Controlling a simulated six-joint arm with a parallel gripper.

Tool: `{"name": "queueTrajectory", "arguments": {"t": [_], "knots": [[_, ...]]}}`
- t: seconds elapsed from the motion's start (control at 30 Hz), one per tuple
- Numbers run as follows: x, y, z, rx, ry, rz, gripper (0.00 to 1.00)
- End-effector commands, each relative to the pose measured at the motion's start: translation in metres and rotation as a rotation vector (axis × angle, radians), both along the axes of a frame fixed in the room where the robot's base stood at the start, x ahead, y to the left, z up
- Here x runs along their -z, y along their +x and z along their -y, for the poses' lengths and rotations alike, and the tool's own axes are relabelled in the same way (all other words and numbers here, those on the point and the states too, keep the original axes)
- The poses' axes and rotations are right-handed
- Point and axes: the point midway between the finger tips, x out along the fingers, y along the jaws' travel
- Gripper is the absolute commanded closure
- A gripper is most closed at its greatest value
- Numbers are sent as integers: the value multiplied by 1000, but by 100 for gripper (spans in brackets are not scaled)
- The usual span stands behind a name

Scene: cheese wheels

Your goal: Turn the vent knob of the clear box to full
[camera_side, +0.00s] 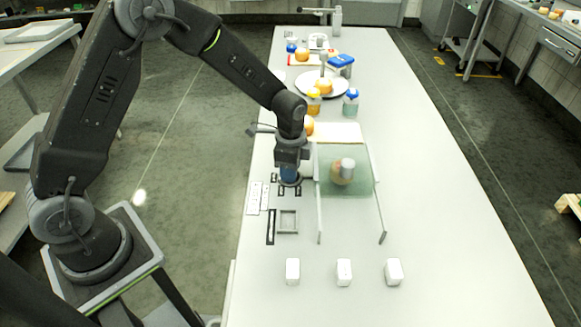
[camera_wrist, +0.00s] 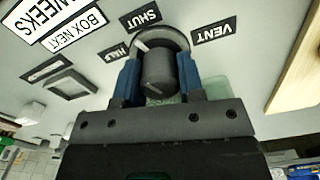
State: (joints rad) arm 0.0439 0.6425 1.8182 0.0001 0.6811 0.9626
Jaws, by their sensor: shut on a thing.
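The dark round vent knob (camera_wrist: 158,72) sits between the two blue fingers of my gripper (camera_wrist: 159,64) in the wrist view, and the fingers are shut on its sides. A white pointer mark shows at the knob's upper left, towards the SHUT label (camera_wrist: 141,33). The HALF label (camera_wrist: 116,53) lies to the left; no FULL label is visible. In the side view my gripper (camera_side: 290,181) is down at the table, left of the clear box (camera_side: 360,187), and hides the knob. A cheese wheel (camera_side: 338,174) shows inside the greenish box.
A small grey square tray (camera_side: 288,222) and printed cards (camera_side: 257,197) lie near my gripper. Several white blocks (camera_side: 344,272) stand at the front. A pale board (camera_side: 337,132), jars (camera_side: 351,102) and a plate (camera_side: 306,86) stand behind. The table's right side is clear.

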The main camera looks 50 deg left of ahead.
Motion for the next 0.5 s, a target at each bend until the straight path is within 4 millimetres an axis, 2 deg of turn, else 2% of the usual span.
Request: {"name": "queueTrajectory", "arguments": {"t": [0.5], "knots": [[-1, 0, 0, -490, 0, 0, 88]]}}
